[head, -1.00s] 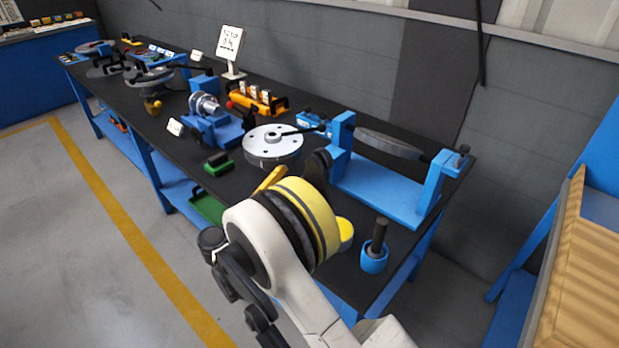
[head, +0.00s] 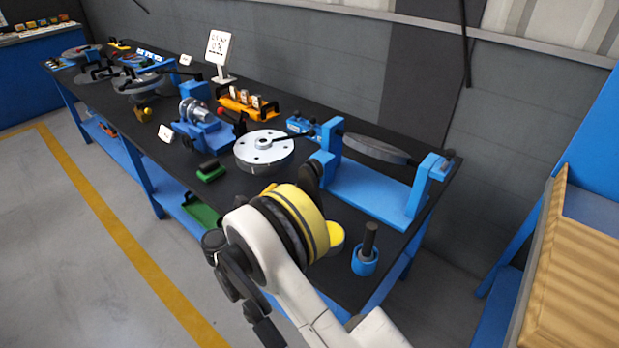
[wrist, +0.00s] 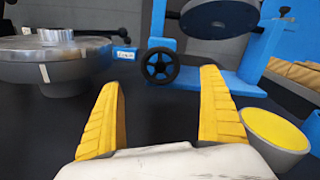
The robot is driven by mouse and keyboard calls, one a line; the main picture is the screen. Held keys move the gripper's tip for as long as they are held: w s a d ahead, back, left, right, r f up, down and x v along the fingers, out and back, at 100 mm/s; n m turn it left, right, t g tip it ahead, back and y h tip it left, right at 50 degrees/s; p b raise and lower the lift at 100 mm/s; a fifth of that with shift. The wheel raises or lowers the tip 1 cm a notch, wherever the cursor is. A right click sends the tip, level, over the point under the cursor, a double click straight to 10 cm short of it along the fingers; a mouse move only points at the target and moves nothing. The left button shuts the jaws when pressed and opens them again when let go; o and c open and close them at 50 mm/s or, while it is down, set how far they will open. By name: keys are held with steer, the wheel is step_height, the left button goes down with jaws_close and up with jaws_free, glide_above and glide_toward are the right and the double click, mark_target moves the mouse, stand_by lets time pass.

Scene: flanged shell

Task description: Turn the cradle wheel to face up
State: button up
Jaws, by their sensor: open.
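The blue cradle (head: 375,190) stands at the near right end of the bench, with a grey disc (head: 377,149) held between its two posts. In the head view the disc looks thin and nearly edge-on. In the wrist view the disc (wrist: 220,18) shows part of a face, cut off by the top edge. A small black spoked handwheel (wrist: 160,65) is by the cradle's left post, ahead of my gripper. My gripper (wrist: 160,95) is open, its yellow fingers apart and empty. The handwheel appears between and beyond the fingertips. In the head view my arm hides the fingers.
A flanged round plate (head: 264,148) lies left of the cradle and looms at left in the wrist view (wrist: 55,60). A grey cup with yellow top (wrist: 270,130) is close to the right finger. A blue cup with a black peg (head: 366,255) stands at the bench corner.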

mark_target(308, 179)
steer(key=b+x, duration=0.2)
steer(key=x, duration=0.7)
steer(key=shift+w+d+b, duration=0.15)
steer(key=shift+b, duration=0.25)
steer(key=c, duration=1.2)
